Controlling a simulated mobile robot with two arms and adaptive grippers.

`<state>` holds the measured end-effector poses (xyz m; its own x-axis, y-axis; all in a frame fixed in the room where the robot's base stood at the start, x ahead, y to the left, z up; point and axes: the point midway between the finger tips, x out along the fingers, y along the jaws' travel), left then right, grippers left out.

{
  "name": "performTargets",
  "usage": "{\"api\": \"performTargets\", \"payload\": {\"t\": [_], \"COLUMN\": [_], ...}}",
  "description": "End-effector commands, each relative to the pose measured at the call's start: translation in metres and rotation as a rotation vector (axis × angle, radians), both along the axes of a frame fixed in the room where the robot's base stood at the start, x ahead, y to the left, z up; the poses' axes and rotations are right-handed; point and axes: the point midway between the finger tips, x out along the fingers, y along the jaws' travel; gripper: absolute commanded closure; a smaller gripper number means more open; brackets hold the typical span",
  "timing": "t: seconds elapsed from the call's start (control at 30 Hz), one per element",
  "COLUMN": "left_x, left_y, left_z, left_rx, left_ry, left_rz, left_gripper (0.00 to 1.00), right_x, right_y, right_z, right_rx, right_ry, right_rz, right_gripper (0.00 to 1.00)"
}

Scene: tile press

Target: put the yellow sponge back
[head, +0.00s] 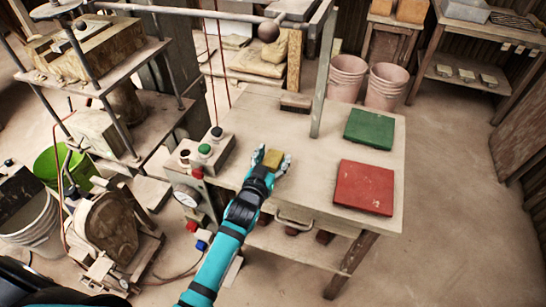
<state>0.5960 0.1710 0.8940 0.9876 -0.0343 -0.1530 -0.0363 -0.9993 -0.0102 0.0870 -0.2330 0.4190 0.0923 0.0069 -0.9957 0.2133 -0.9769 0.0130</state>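The yellow sponge (273,159) is a small block at the left part of the wooden table (310,150), in the head view. My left gripper (272,163) reaches it from the front, with one finger on each side of it. I cannot tell whether the fingers press on the sponge or only stand around it. I also cannot tell whether the sponge rests on the table or is slightly above it. My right gripper is not in view.
A red square (363,187) and a green square (369,130) lie on the table's right side. A control box with buttons (206,150) stands at its left edge. A brown block (295,102) lies at the back, near a metal post (325,75). The table's middle is clear.

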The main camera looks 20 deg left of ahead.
Motion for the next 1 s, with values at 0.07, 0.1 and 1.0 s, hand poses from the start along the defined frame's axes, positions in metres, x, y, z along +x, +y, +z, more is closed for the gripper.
{"api": "performTargets", "payload": {"t": [0.07,0.1,1.0], "left_x": [0.000,0.000,-0.110], "left_y": [0.000,0.000,0.004], "left_z": [0.000,0.000,0.019], "left_rx": [0.000,0.000,0.000], "left_ry": [0.000,0.000,0.001], "left_rz": [0.000,0.000,0.000], "left_gripper": [0.31,0.31,0.31], "right_x": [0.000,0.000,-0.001], "right_y": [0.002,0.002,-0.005], "right_z": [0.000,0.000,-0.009], "right_rx": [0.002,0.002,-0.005], "right_ry": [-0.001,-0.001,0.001], "right_rz": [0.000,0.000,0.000], "right_gripper": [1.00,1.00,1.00]}}
